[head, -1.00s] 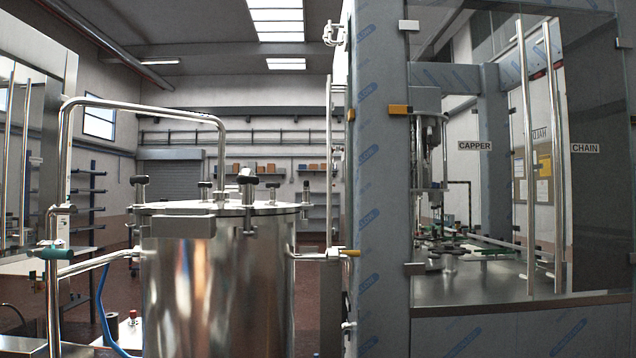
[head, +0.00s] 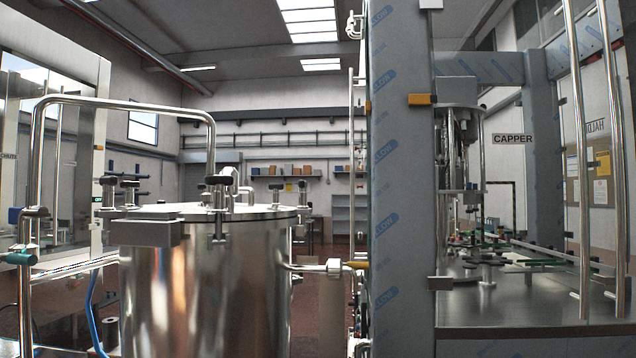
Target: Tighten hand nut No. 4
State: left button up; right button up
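A shiny steel tank (head: 205,290) with a flat round lid (head: 205,212) stands left of the middle in the head view. Several black-topped hand nuts sit around the lid's rim: one at the left (head: 108,181), one behind it (head: 130,185), one at the front (head: 218,181) and one at the right back (head: 277,183). No number is readable on any of them, so I cannot tell which is No. 4. Neither of my grippers shows in the head view.
A bent steel pipe (head: 120,99) arches over the tank from the left. A film-covered machine post (head: 399,180) stands close at the right, with the capper (head: 460,140) behind it. A blue hose (head: 92,310) hangs at lower left.

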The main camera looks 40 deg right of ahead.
aim_at(303, 184)
jog(key=l, duration=1.9)
